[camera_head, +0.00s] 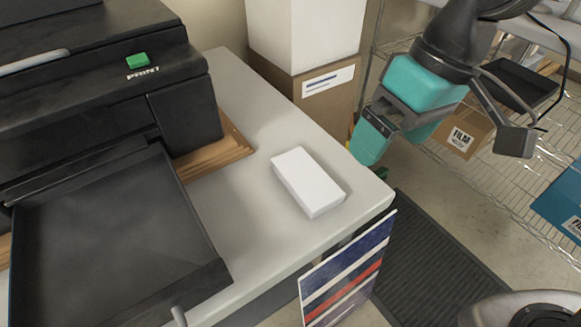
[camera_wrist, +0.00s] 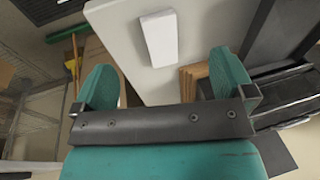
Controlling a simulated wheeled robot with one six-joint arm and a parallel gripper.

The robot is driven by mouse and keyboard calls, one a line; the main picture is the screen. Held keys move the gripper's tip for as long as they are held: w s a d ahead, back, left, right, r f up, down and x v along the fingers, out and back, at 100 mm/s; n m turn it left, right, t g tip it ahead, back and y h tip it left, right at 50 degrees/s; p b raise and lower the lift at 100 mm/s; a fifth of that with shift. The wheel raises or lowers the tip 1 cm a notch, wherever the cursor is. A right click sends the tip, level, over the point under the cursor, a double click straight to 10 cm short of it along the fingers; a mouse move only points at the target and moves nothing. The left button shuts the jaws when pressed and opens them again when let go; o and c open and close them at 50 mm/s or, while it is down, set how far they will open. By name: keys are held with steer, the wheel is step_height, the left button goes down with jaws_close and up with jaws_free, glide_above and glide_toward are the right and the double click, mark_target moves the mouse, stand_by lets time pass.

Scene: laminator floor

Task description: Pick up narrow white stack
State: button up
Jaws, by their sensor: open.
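The narrow white stack (camera_head: 307,181) lies flat on the pale table near its right corner. My gripper (camera_head: 441,142) has teal fingers and hangs to the right of the table, apart from the stack. In the wrist view my gripper (camera_wrist: 168,85) is open, with nothing between its fingers.
A black printer (camera_head: 95,90) with a green button stands at the left of the table (camera_head: 255,235). A brown box (camera_head: 313,92) with a white block on top is behind. A wire shelf (camera_head: 500,150) with a FILM box (camera_head: 462,130) is at the right. Table around the stack is clear.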

steer(key=w+a+h+p, duration=0.2)
steer(key=w+a, duration=0.3)
steer(key=w, duration=0.1)
steer(key=p, duration=0.2)
glide_above(306, 175)
steer(key=f, duration=0.1)
steer(key=shift+h, duration=0.4)
step_height(306, 175, down, 12)
steer(key=shift+w+a+r+p, duration=0.1)
steer(key=shift+w+r+p, duration=0.05)
steer(key=shift+p, duration=0.6)
steer(key=shift+f+p, duration=1)
steer(key=shift+f, duration=2.1)
steer(key=shift+c, duration=0.2)
steer(key=c, duration=0.9)
steer(key=shift+r, duration=0.1)
steer(key=shift+c, duration=0.2)
